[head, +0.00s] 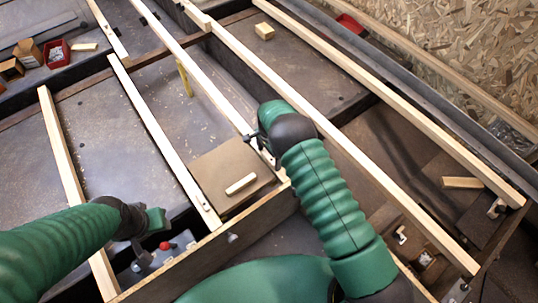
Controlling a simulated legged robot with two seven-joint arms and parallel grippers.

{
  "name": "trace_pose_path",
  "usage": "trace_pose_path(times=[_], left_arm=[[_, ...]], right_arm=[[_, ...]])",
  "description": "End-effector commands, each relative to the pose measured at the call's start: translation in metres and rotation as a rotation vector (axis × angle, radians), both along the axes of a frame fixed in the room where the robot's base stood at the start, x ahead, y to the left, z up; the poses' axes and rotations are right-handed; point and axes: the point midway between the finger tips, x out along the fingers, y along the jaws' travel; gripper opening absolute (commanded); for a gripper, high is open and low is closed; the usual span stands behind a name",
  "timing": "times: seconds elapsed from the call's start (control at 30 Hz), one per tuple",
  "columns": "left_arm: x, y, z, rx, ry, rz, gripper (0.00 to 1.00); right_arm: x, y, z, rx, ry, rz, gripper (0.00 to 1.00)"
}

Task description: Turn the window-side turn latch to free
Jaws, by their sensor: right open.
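My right gripper (258,141) is at the pale wooden slat (228,106) in the middle of the head view, beyond the dark wrist. Its jaws are open, and a small dark metal piece shows beside them at the slat. The turn latch cannot be told clearly there; the wrist and fingers cover part of that spot. My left gripper (154,223) is at the lower left, above a grey fitting with a red knob (164,245). Its fingers are too small and foreshortened to show whether they are apart.
Several pale slats run across the dark floor panels. A brown panel (215,175) with a loose wood block (241,184) lies below my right gripper. Another block (264,31) lies farther back. A red bin (57,54) and cardboard boxes stand at the upper left. Metal brackets (497,207) sit at the right.

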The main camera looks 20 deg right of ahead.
Motion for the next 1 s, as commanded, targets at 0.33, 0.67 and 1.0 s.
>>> trace_pose_path(times=[0.33,0.67,1.0], left_arm=[[0.0,0.0,0.028,0.0,0.0,0.0,0.36],[0.0,0.0,0.046,0.0,0.0,0.0,0.36],[0.0,0.0,0.047,0.0,0.0,0.0,0.36]], right_arm=[[0.002,0.0,0.082,-0.001,-0.004,0.001,0.93],[0.001,0.0,0.157,-0.001,-0.001,0.0,0.93],[0.001,0.0,0.166,-0.001,0.0,0.0,0.93]])
